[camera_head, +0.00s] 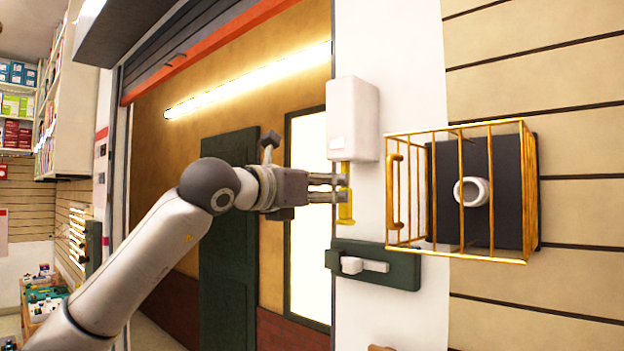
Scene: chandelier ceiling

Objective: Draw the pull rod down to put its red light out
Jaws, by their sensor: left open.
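The pull rod (345,214) is a yellow bar with a small foot at its lower end. It hangs from the underside of a white box (352,118) on the white wall strip. My left gripper (335,188) comes in from the left, with its two fingers pointing right, one above the other and apart. The fingertips overlap the rod's middle in the picture. I cannot tell whether they stand around the rod or in front of it. No red light shows on the box face in this view. My right gripper is not in view.
A dark green plate with a white lever (365,265) sits just below the rod. A yellow wire cage (527,190) over a dark panel with a white knob (472,192) juts out to the right. Stocked shelves (70,95) stand far left.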

